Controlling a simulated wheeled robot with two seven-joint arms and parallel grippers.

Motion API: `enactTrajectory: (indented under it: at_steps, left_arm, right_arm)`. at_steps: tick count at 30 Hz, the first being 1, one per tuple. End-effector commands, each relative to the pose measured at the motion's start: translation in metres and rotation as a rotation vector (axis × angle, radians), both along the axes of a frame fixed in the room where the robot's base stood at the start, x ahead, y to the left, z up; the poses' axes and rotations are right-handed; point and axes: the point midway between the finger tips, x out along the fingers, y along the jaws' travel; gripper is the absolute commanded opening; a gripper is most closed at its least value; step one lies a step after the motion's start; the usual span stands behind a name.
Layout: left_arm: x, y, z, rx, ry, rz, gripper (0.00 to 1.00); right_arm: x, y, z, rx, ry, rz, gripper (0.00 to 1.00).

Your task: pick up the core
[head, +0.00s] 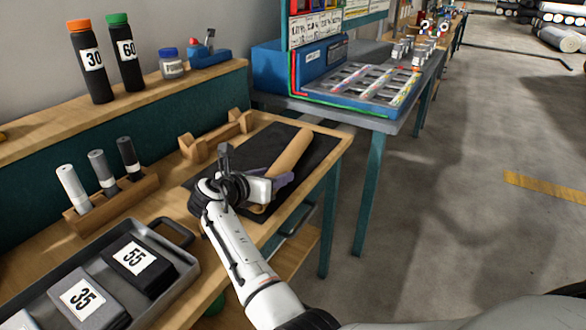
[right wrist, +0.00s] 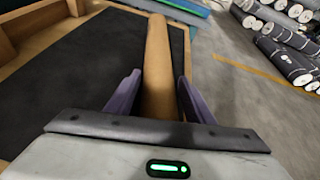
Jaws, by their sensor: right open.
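The core, a plain brown cardboard tube (head: 289,153), lies on a black mat (head: 240,150) on the wooden workbench. My right gripper (head: 270,180) is over the near end of the core. In the right wrist view the core (right wrist: 158,65) runs away from me between the two purple fingers of my right gripper (right wrist: 151,95). The fingers stand apart, with a gap visible on each side of the core. The near end of the core is hidden by the gripper. My left gripper is not in view.
A wooden cradle (head: 216,136) stands behind the mat. A rack with small grey rolls (head: 103,168) and a metal tray (head: 160,235) with blocks marked 35 and 55 are at left. Bottles (head: 90,62) stand on the shelf. Open floor (head: 450,220) is at right.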

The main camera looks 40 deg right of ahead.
Motion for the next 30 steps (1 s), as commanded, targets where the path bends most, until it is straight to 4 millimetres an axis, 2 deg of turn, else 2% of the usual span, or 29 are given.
enactTrajectory:
  at_steps: [1,10,16,23,26,30]
  left_arm:
    - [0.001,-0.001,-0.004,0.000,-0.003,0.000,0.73]
    - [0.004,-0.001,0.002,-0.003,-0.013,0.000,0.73]
    - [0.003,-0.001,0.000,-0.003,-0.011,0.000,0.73]
    - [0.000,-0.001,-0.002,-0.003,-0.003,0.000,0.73]
    - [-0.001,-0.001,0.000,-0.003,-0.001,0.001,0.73]
    - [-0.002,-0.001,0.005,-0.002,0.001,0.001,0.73]
  right_arm:
    - [-0.001,-0.005,-0.008,0.002,0.007,-0.005,0.48]
    - [-0.001,-0.009,-0.009,0.003,0.013,-0.007,0.48]
    - [-0.002,-0.009,-0.010,0.003,0.014,-0.007,0.17]
    - [-0.002,-0.010,-0.009,0.003,0.014,-0.010,0.17]
    - [-0.002,-0.009,0.000,0.003,0.014,-0.010,0.17]
    - [-0.001,-0.008,0.028,0.003,0.006,-0.008,0.16]
